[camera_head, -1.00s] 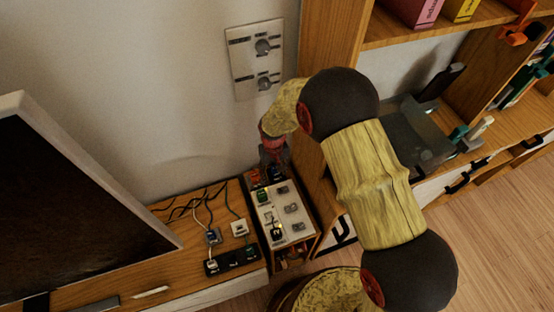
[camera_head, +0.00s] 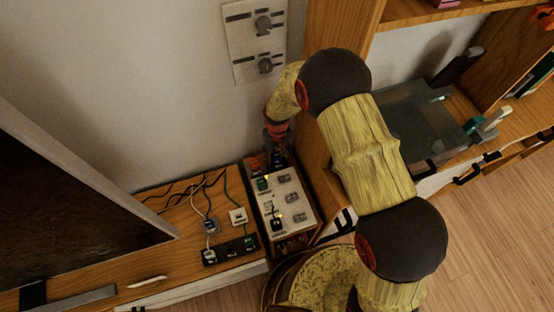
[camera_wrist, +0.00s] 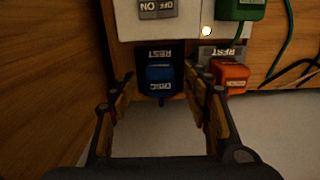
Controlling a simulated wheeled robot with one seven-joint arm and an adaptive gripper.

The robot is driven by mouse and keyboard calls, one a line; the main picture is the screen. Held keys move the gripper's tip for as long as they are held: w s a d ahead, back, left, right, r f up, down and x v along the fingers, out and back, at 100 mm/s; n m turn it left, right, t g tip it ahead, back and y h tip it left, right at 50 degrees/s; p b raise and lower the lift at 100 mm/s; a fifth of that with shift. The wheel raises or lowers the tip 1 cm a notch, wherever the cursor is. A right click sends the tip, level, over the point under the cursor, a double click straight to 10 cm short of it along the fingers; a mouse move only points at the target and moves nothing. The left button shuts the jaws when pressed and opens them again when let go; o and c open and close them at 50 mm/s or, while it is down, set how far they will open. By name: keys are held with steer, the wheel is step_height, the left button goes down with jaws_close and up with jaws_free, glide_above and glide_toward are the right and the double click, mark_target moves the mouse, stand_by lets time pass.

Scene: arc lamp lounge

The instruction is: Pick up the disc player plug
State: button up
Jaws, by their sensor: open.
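The disc player plug is a blue plug (camera_wrist: 160,82) labelled DISC, seen upside down in the wrist view. It sits at a dark REST spot on the end of the white-topped switch box. It also shows as a small blue patch in the head view (camera_head: 277,160), just below my gripper (camera_head: 278,138). In the wrist view my gripper (camera_wrist: 160,92) is open, with one finger on each side of the blue plug. The plug does not look gripped. Whether a finger touches it, I cannot tell.
An orange plug (camera_wrist: 230,75) is close beside the right finger at another REST spot. A green plug (camera_wrist: 238,9) with a cord is beyond it. A dark power strip (camera_head: 230,251) lies left of the switch box (camera_head: 290,212). A wooden shelf side rises close on the right.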

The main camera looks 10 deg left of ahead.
steer(key=shift+f, duration=0.5)
steer(key=shift+c, duration=0.8)
jaws_close()
